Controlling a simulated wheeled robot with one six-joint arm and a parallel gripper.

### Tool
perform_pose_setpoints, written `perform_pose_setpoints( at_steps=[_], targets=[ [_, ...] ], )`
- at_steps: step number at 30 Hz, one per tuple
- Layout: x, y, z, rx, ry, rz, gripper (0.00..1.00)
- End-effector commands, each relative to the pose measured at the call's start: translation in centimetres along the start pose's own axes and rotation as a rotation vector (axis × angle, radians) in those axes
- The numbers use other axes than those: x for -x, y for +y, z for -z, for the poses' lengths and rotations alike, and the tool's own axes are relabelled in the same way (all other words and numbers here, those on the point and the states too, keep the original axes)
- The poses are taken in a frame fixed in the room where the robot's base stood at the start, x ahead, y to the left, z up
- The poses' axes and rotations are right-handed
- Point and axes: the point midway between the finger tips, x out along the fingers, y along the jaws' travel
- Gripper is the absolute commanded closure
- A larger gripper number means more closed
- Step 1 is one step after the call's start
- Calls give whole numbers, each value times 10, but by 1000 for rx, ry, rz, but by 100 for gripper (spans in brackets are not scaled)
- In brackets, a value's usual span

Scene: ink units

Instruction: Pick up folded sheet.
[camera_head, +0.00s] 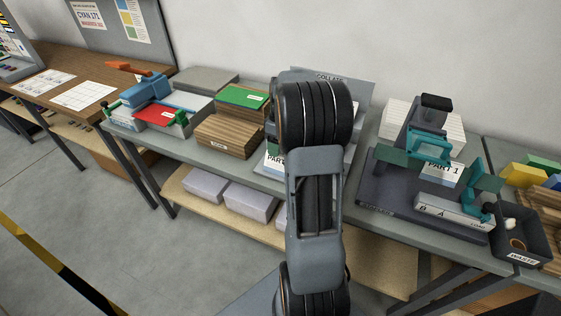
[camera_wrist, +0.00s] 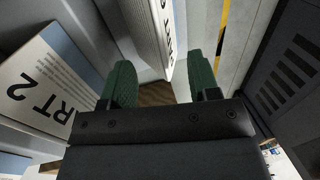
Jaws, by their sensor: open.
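The wrist view shows my gripper (camera_wrist: 163,85) with two green fingers apart and nothing held between them. A white panel or sheet with dark lettering (camera_wrist: 152,30) stands edge-on just beyond the fingertips. It looks like the folded sheet, but I cannot be sure. A page marked PART 2 (camera_wrist: 40,85) lies to the left of the fingers, apart from them. Part of a white printed page (camera_head: 269,164) shows left of the arm. Another page marked PART 1 (camera_head: 441,173) lies on the right-hand device.
Farther left is a blue device with a red sheet (camera_head: 157,113). The teal device (camera_head: 430,148) and a black WASTE bin (camera_head: 522,258) stand right.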

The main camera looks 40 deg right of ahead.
Motion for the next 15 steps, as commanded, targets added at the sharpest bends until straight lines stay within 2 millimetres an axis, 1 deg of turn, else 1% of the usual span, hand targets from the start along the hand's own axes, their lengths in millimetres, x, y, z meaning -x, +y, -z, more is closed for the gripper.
perform_pose_setpoints(
  at_steps=[3, 6, 9, 15],
  targets=[
    [-16, 0, 0, 0, -1, 2, 44],
    [-26, 0, 0, 0, -1, 1, 44],
    [-30, 0, 0, 0, 0, 0, 44],
    [-31, 0, 0, 0, 0, -1, 44]
  ],
)
